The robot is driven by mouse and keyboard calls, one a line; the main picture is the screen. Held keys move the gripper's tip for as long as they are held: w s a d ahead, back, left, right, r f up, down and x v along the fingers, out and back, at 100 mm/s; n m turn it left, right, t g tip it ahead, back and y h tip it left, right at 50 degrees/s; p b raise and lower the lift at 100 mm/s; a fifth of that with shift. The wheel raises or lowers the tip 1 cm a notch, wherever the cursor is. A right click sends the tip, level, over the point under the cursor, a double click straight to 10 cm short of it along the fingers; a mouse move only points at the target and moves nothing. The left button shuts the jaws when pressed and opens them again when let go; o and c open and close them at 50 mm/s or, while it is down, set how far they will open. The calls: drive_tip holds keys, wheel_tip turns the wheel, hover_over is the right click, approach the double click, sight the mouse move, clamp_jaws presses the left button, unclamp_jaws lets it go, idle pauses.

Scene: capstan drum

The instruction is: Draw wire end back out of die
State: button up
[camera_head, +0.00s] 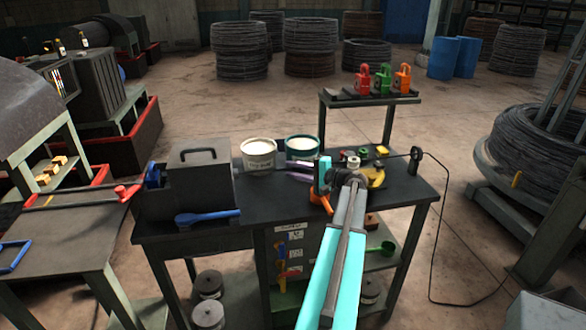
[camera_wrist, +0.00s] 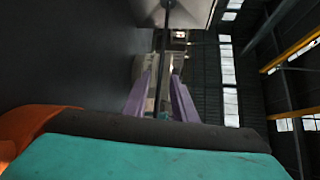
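My gripper (camera_head: 297,170) is over the dark workbench (camera_head: 262,205), behind my teal wrist, with purple fingers pointing left. In the wrist view the two purple fingers (camera_wrist: 159,75) stand apart, with a visible gap between them. A thin dark rod (camera_wrist: 164,55), perhaps the wire, runs from the top of the picture down between the fingers. I cannot tell whether either finger touches it. Its top passes by a pale grey plate (camera_wrist: 190,12). I cannot clearly make out the die or the wire end in either view.
A dark box with a handle (camera_head: 198,180) and two tubs, one white (camera_head: 259,155) and one green-rimmed (camera_head: 301,148), stand on the bench. A blue ladle (camera_head: 207,217) lies at its front edge. Padlocks (camera_head: 383,82) sit on a rear shelf. A large wire coil (camera_head: 540,150) stands right.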

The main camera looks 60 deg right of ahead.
drive_tip(key=shift+w, duration=0.2)
clamp_jaws()
drive_tip(key=shift+f, duration=0.1)
idle(1.3)
